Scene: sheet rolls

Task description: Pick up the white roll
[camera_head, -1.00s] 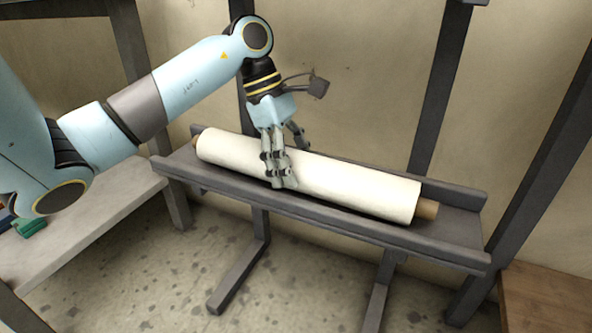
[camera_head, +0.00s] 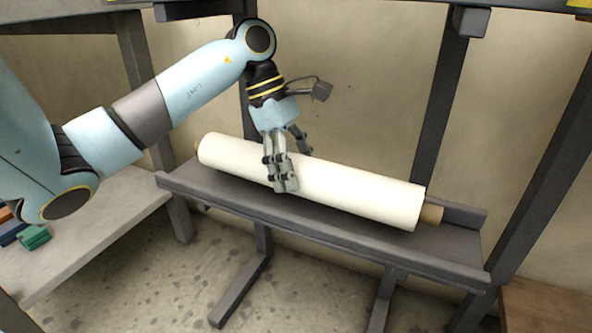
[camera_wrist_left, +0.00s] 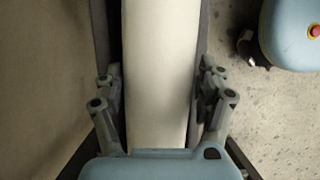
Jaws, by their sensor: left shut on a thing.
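The white roll (camera_head: 345,189) is a long white sheet wound on a brown core that sticks out at both ends. It is over the dark grey trough-like rack (camera_head: 330,232), lying lengthwise along it. My left gripper (camera_head: 291,170) comes down over the roll left of its middle, with fingers on both its sides, shut on it. In the left wrist view the roll (camera_wrist_left: 160,80) runs between the two fingers of the left gripper (camera_wrist_left: 162,100). Whether the roll's underside touches the rack I cannot tell for sure. My right gripper is not in view.
A grey bench (camera_head: 100,235) stands at the left with small coloured blocks (camera_head: 33,237) on it. Dark upright posts (camera_head: 440,95) stand behind the rack, near the wall. A wooden surface (camera_head: 545,310) is at the lower right.

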